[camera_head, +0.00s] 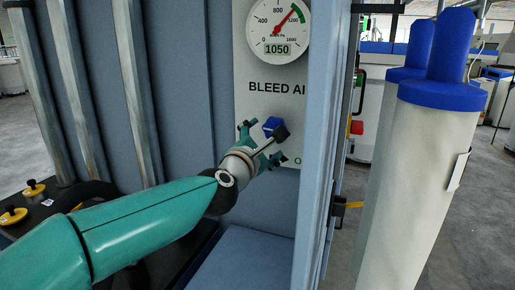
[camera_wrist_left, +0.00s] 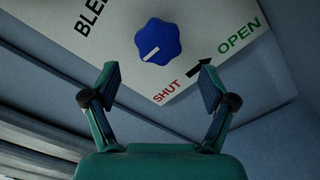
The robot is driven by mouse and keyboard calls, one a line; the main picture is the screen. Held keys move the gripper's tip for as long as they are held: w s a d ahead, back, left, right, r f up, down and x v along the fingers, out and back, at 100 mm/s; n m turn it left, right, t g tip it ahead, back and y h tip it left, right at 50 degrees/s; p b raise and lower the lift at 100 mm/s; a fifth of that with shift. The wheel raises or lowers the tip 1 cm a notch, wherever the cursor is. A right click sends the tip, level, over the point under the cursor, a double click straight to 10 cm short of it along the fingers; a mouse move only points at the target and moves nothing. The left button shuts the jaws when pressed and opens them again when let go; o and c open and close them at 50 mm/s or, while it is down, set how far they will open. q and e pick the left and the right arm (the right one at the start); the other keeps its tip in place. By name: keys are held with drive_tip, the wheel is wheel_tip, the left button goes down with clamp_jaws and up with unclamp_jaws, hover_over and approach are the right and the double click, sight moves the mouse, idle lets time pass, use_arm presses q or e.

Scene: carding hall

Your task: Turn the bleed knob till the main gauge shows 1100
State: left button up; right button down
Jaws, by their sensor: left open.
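The main gauge (camera_head: 278,30) is a round white dial with a red needle, a green band and a digital window reading 1050. The blue bleed knob (camera_head: 272,125) sits below the "BLEED AI" lettering on a pale plate (camera_head: 262,100). In the left wrist view the knob (camera_wrist_left: 158,42) is lobed, with a white line pointing to the lower left. The plate there shows a red SHUT, a black arrow and a green OPEN. My left gripper (camera_head: 264,143) is open and empty; in the wrist view its fingertips (camera_wrist_left: 159,78) stand apart, short of the knob. My right gripper is not in view.
A blue-grey cabinet edge (camera_head: 315,140) stands just right of the plate. White cylinders with blue tops (camera_head: 430,140) stand further right. Yellow-and-black knobs (camera_head: 13,215) and grey posts are on the left. A flat blue ledge (camera_head: 245,260) lies below my gripper.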

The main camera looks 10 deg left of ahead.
use_arm(q)
drive_tip(key=shift+v, duration=1.95)
